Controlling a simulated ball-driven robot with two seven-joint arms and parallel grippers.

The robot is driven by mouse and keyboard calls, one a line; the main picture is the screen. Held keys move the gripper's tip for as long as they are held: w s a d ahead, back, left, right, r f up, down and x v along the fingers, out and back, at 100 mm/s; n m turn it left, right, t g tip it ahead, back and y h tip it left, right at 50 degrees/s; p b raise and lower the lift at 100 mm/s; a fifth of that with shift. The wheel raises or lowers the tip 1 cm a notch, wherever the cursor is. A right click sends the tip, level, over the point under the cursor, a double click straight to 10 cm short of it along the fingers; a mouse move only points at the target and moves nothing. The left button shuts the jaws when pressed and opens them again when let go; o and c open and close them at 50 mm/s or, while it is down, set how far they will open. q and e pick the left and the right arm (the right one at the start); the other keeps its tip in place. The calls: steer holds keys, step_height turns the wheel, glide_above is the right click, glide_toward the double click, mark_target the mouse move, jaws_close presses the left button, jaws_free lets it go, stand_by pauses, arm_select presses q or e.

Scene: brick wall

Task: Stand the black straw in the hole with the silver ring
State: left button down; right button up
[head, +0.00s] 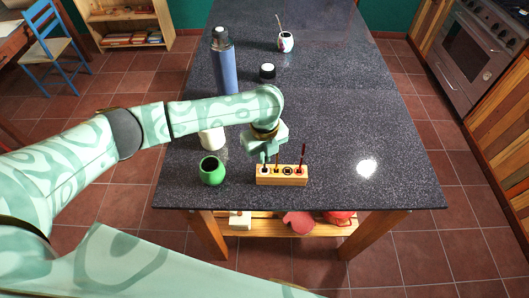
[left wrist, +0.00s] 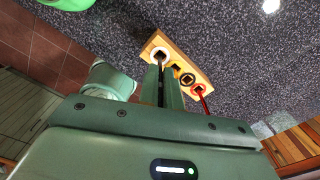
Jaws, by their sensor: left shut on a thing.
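A light wooden block (head: 282,181) with a row of ringed holes stands near the table's front edge; it also shows in the left wrist view (left wrist: 203,72). The pale silver ring (left wrist: 153,52) is at the block's left end. My left gripper (head: 270,161) is above the left part of the block, pointing down. In the left wrist view its fingers (left wrist: 167,83) are shut on the thin black straw (left wrist: 161,78). The straw's lower end is at the silver-ringed hole; I cannot tell how far inside. My right gripper is out of view.
A dark red straw (head: 302,156) stands in the red-ringed hole at the block's right end. A green pot (head: 212,171) and a white cup (head: 212,138) are to the left. A blue bottle (head: 223,66) stands behind. The table's right side (head: 390,150) is clear.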

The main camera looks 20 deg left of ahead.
arm_select(q)
steer(key=shift+f, duration=0.15)
steer(key=c, duration=1.5)
jaws_free()
step_height(320, 180, up, 16)
steer(key=p, duration=0.3)
